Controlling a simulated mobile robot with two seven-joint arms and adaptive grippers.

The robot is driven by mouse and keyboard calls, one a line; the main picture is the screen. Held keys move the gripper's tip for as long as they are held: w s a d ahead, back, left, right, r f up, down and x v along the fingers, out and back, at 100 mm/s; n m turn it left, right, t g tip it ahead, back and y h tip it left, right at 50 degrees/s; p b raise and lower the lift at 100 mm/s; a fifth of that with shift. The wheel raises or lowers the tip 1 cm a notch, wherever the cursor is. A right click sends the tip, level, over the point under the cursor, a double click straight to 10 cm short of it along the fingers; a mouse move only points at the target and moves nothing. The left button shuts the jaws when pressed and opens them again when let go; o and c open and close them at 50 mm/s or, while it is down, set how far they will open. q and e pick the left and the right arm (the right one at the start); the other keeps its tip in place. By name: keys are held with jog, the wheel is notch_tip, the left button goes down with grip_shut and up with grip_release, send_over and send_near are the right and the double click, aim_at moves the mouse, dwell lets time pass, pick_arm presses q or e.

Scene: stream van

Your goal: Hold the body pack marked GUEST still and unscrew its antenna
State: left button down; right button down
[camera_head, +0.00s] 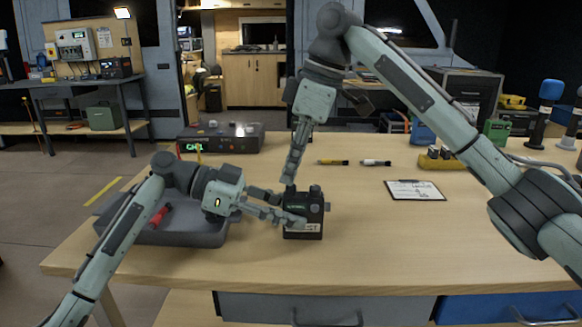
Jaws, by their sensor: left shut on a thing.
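The dark body pack (314,212) stands upright on the wooden table. Its white front label is partly covered by a finger; only "ST" shows. My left gripper (288,210) comes from the left and is shut on the body pack, one finger across its front and the other at its far side. My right gripper (289,181) points down from above, its fingertips at the top left of the pack. Its fingers overlap in this view, so I cannot see a gap. The antenna cannot be made out; two dark knobs show on the pack's top.
A grey tray (182,238) with a red-handled tool (158,217) lies left of the pack. A dark receiver box (221,138) with a green display stands behind. A clipboard (414,191) and two markers lie right. The front right table is clear.

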jog(key=shift+r, duration=1.1)
jog(key=shift+r, duration=1.45)
pick_arm(q)
jog(key=c, duration=1.1)
grip_release()
jog(key=shift+o, duration=0.2)
